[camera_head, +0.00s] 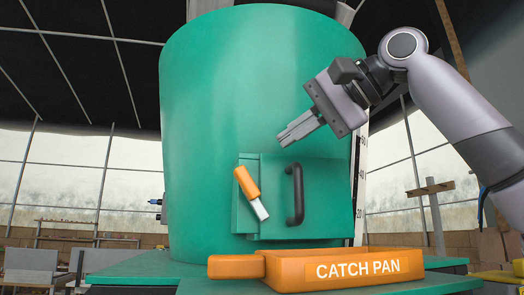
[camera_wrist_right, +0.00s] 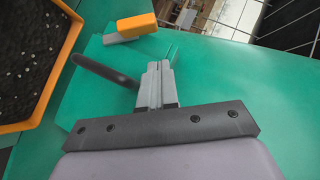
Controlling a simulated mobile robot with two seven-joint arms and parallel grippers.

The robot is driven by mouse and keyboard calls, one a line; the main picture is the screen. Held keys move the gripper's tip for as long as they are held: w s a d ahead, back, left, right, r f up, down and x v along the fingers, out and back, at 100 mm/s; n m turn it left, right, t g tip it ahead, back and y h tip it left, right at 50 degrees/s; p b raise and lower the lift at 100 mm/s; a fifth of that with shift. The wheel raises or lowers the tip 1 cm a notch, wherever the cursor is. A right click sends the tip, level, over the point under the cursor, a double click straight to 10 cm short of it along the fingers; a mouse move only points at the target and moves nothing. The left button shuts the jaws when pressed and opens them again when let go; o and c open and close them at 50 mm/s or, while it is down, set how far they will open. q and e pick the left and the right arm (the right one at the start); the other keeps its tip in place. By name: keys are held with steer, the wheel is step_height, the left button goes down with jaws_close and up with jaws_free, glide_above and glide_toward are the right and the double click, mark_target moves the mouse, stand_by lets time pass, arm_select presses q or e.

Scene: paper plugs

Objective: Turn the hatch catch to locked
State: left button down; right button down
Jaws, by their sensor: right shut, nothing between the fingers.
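The hatch catch (camera_head: 247,184) is an orange lever with a pale metal end, on the left part of the hatch. It slants from upper left to lower right. The green hatch door (camera_head: 325,205) looks closed on the green tank and has a dark upright handle (camera_head: 295,193). My right gripper (camera_head: 280,143) is shut and empty, above and to the right of the catch, apart from it. In the right wrist view the catch (camera_wrist_right: 134,26) is beyond the fingertips (camera_wrist_right: 156,66), and the handle (camera_wrist_right: 105,71) lies to their left. My left gripper is not in view.
An orange catch pan (camera_head: 345,283) sits on the green ledge below the hatch. The right wrist view shows dark contents with pale specks inside it (camera_wrist_right: 58,85). The large green tank (camera_head: 225,90) fills the middle. Open space lies left of the tank.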

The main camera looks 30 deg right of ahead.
mark_target(243, 165)
steer(key=shift+w+a+f, duration=0.5)
steer(key=shift+a, duration=0.25)
steer(key=shift+w+a+f, duration=0.45)
steer(key=shift+a+f, duration=0.1)
steer(key=shift+a, duration=0.15)
steer(key=shift+w+a+f, duration=0.5)
steer(key=shift+a, duration=0.25)
steer(key=shift+w, duration=0.1)
steer(key=shift+a, duration=0.1)
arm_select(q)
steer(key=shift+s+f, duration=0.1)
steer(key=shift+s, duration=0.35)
arm_select(e)
steer(key=shift+h, duration=0.4)
